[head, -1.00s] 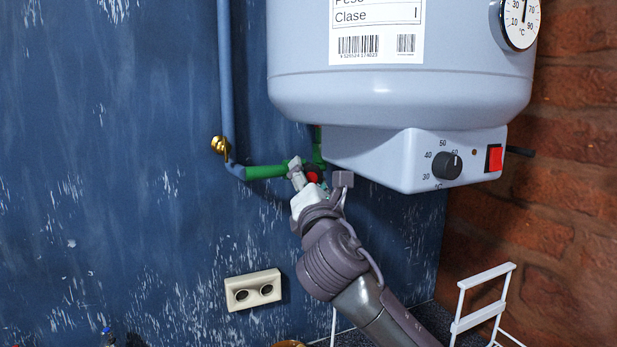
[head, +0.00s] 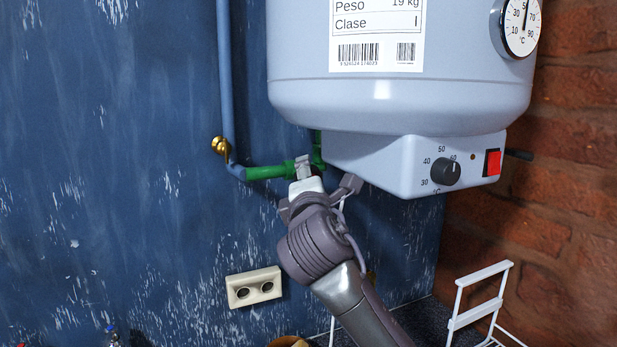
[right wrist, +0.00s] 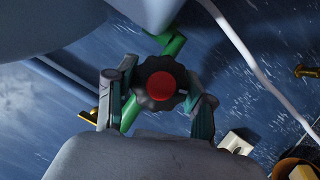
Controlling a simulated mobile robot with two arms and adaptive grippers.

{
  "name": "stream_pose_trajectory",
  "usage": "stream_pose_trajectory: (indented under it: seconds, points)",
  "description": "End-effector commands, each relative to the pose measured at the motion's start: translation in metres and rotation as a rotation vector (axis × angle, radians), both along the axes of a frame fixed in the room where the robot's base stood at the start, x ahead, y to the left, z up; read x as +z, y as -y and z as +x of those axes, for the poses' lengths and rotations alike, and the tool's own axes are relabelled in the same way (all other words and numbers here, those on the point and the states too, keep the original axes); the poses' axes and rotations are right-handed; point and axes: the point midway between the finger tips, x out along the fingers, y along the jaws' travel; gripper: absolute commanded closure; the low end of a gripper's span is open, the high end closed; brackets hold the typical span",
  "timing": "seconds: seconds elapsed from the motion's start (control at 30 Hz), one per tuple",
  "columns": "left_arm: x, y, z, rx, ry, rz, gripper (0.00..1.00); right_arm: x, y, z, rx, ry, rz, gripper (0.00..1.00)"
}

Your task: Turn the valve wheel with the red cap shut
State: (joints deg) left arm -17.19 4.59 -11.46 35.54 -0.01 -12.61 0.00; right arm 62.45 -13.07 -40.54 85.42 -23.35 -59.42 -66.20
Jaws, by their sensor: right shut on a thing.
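The valve wheel (right wrist: 142,72) has a dark scalloped rim and a red cap (right wrist: 161,86) at its centre, seen face-on in the right wrist view. It sits on green pipework (right wrist: 129,114). My right gripper (right wrist: 155,96) has one finger on each side of the rim and is shut on the wheel. In the head view my right gripper (head: 308,167) is at the green pipe (head: 268,172) below the water heater, and it hides the wheel there. My left gripper is in neither view.
The white water heater (head: 400,100) hangs just above my right gripper, with its control box (head: 410,165) close on the right. A blue pipe (head: 226,80) with a brass fitting (head: 220,146) runs down the wall. A socket (head: 253,288) and white rack (head: 482,290) are lower.

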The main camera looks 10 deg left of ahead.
Motion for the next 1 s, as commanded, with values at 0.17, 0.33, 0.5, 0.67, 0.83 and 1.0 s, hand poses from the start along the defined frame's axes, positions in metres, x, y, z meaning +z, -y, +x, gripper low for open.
stream_pose_trajectory:
  seconds: [0.17, 0.33, 0.5, 0.67, 0.83, 1.0]
  points:
    - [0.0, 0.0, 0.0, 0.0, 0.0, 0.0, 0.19, -0.002, 0.0, 0.0, 0.0, -0.008, 0.004, 0.82]
    - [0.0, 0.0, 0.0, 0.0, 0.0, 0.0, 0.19, -0.002, 0.0, 0.0, 0.0, -0.007, 0.004, 0.82]
    - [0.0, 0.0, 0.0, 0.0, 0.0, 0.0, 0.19, -0.002, 0.0, 0.0, 0.0, -0.007, 0.003, 0.27]
    - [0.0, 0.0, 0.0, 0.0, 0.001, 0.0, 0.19, -0.001, 0.0, 0.0, 0.0, -0.005, 0.003, 0.22]
    - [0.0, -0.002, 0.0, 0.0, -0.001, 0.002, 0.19, -0.001, 0.0, 0.0, 0.0, -0.004, 0.003, 0.22]
    - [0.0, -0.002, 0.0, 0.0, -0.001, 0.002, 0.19, -0.002, 0.003, -0.014, 0.001, -0.002, 0.004, 0.22]
